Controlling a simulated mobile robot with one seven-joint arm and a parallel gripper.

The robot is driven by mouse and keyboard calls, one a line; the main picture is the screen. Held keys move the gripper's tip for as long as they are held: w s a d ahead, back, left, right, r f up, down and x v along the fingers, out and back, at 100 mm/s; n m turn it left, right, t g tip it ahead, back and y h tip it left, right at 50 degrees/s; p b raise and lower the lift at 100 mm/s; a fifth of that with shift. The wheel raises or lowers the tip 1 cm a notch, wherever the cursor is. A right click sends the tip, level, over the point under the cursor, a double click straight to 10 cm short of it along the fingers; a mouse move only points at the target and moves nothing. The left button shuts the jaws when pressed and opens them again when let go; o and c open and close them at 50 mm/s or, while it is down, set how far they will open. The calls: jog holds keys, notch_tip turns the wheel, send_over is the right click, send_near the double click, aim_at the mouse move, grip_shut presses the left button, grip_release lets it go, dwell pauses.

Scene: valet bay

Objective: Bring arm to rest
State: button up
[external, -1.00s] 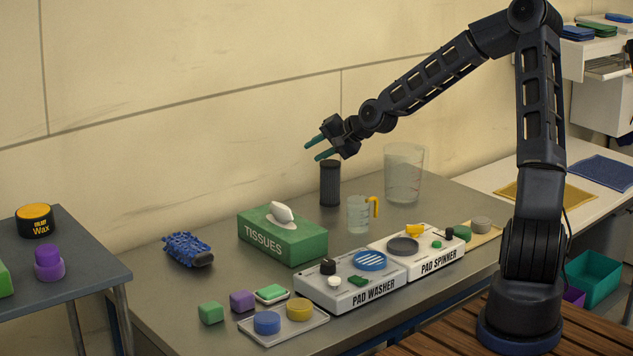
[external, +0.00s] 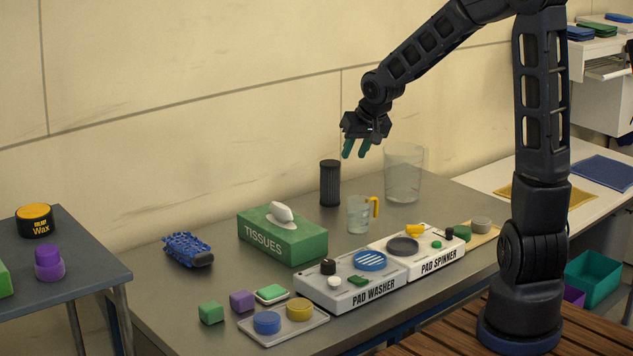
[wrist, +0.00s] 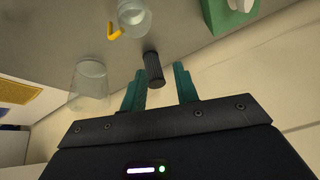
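My gripper (external: 356,148) hangs in the air above the back of the grey table, fingers pointing down. Its two teal fingers are apart with nothing between them. In the wrist view the open fingers (wrist: 160,85) also show empty, with a black ribbed cylinder (wrist: 154,68) beyond them. That cylinder (external: 330,183) stands upright on the table below and left of the gripper in the external view. My arm is bent, with its elbow near the top edge of the picture.
The table holds a tissue box (external: 283,240), a jug with yellow handle (external: 359,214), a large clear beaker (external: 403,175), a pad washer (external: 350,292), a pad spinner (external: 436,256), a blue mitt-like item (external: 186,249) and a tray (external: 290,335). The wall is close behind.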

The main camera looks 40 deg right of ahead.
jog(key=s+r+n, duration=0.1)
jog(key=s+r, duration=0.4)
jog(key=s, duration=1)
jog(key=s+r+n+g, duration=0.1)
jog(key=s+r, duration=0.4)
jog(key=s, duration=1)
jog(key=shift+s+r+n, duration=0.4)
jog(key=shift+n, duration=0.4)
